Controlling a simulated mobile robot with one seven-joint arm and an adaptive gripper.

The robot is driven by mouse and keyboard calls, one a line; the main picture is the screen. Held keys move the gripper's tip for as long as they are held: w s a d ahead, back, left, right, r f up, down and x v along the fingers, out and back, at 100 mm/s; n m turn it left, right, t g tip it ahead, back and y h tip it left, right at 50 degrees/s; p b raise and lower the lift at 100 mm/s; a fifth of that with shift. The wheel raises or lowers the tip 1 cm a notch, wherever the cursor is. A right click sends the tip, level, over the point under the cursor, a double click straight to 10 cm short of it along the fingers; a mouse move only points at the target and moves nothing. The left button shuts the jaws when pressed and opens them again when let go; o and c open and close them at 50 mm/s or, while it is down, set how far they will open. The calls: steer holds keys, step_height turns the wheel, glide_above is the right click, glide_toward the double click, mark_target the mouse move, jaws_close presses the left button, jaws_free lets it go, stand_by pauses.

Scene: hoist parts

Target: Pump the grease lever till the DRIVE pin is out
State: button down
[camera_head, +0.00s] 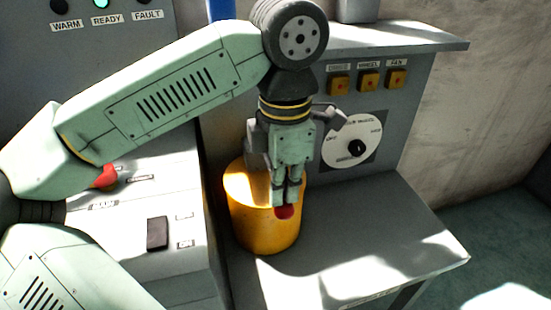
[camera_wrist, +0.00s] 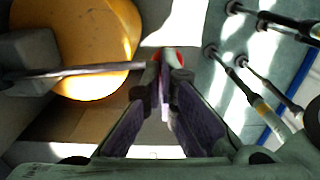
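The yellow grease pot (camera_head: 262,225) stands on the grey shelf, and it fills the upper left of the wrist view (camera_wrist: 85,25). A thin metal lever (camera_wrist: 100,69) runs across the pot from a grey block on the left to my fingers. Its red end (camera_head: 285,212) shows at my fingertips, also in the wrist view (camera_wrist: 172,57). My gripper (camera_head: 287,200) points down at the pot's front right, its fingers closed around the lever's end. The DRIVE pin (camera_head: 339,83) is an orange square on the back panel, under its label; how far it stands out is unclear.
Similar WHEEL (camera_head: 368,80) and FAN (camera_head: 396,78) pins sit beside it, above a white dial (camera_head: 352,140) with a black knob. A console with a black switch (camera_head: 157,233) and red knob (camera_head: 105,178) stands left. The shelf (camera_head: 400,235) is clear on the right.

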step_height(320, 180, up, 8)
steer(key=p, duration=0.5)
steer(key=shift+s+r, duration=0.15)
steer(key=shift+s, duration=0.25)
steer(key=shift+d, duration=0.1)
stand_by(0.5)
steer(key=shift+w+f+b, duration=0.15)
steer(key=shift+f+b, duration=1)
steer(key=shift+f, duration=0.3)
steer(key=shift+w+f+b, duration=0.15)
steer(key=shift+f+b, duration=0.95)
steer(key=shift+f, duration=0.4)
steer(key=shift+w+f+b, duration=0.15)
steer(key=shift+f+b, duration=1)
steer(key=shift+f, duration=0.3)
steer(key=shift+r, duration=0.1)
step_height(320, 180, up, 9)
steer(key=p, duration=0.6)
steer(key=shift+s+f, duration=0.2)
steer(key=shift+s, duration=0.2)
steer(key=shift+f, duration=0.1)
